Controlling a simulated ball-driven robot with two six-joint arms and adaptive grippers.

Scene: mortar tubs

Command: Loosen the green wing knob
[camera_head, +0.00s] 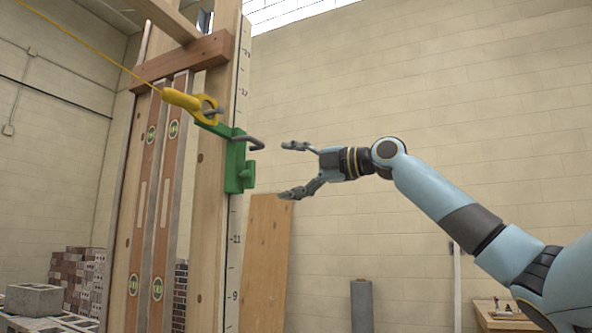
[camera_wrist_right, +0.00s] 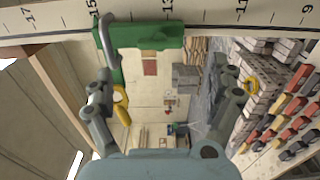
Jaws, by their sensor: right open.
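A green bracket (camera_head: 233,165) is fixed on the edge of a tall wooden post marked with a scale. A bent grey rod (camera_head: 250,141) sticks out from its upper part. A small green part, seemingly the wing knob (camera_head: 250,173), juts right from its lower part; its wings cannot be made out. My right gripper (camera_head: 287,169) is open and empty, to the right of the bracket and apart from it. In the right wrist view the green bracket (camera_wrist_right: 150,36) lies beyond the open fingers (camera_wrist_right: 162,78), with the grey rod (camera_wrist_right: 107,42) at its left. My left gripper is out of view.
A yellow line holder (camera_head: 182,99) with a taut yellow cord hangs at the bracket's upper left. Two long spirit levels (camera_head: 158,205) stand left of the post (camera_head: 210,210). A wooden board (camera_head: 264,260) leans below my gripper. Bricks (camera_head: 80,280) are stacked at lower left.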

